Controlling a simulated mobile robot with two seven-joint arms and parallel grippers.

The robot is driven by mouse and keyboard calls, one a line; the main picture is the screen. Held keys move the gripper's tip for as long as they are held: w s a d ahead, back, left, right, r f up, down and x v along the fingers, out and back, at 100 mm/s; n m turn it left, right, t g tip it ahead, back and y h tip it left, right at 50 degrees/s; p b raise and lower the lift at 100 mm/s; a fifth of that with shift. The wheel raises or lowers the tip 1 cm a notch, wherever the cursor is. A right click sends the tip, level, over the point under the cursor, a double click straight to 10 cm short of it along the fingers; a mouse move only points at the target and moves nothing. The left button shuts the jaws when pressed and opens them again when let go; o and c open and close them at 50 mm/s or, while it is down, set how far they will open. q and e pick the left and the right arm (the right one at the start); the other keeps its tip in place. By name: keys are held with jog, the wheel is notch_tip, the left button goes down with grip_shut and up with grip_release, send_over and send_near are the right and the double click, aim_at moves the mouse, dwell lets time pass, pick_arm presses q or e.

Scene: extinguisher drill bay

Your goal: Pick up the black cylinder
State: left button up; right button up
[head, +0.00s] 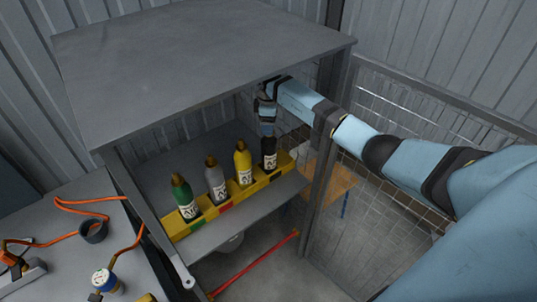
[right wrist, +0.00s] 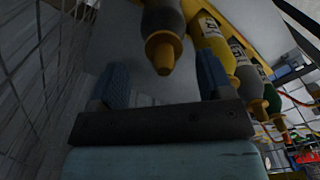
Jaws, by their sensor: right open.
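The black cylinder (head: 269,155) stands upright at the right end of a row in a yellow rack (head: 205,217) on the shelf. It has a white label, and its top is hidden by my right gripper (head: 267,127). In the right wrist view, the black cylinder (right wrist: 161,18) shows its brass-coloured nozzle between the two blue-grey fingers of my right gripper (right wrist: 163,72). The fingers are apart, with a gap visible on each side of the nozzle. My left gripper is not in view.
Yellow (head: 243,165), grey (head: 215,180) and green (head: 184,198) cylinders stand left of the black one. A grey top panel (head: 200,60) overhangs the shelf. A post (head: 322,175) and wire mesh stand to the right. A bench with orange hose (head: 85,203) is at left.

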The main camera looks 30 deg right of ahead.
send_over(269, 151)
jog(key=w+d, duration=0.2)
jog(key=w, duration=0.1)
jog(key=f, duration=0.4)
jog(key=shift+s+a+f+p, duration=0.2)
jog(key=shift+p, duration=0.2)
jog(key=shift+c, duration=0.5)
grip_shut()
jog(key=shift+r, duration=0.15)
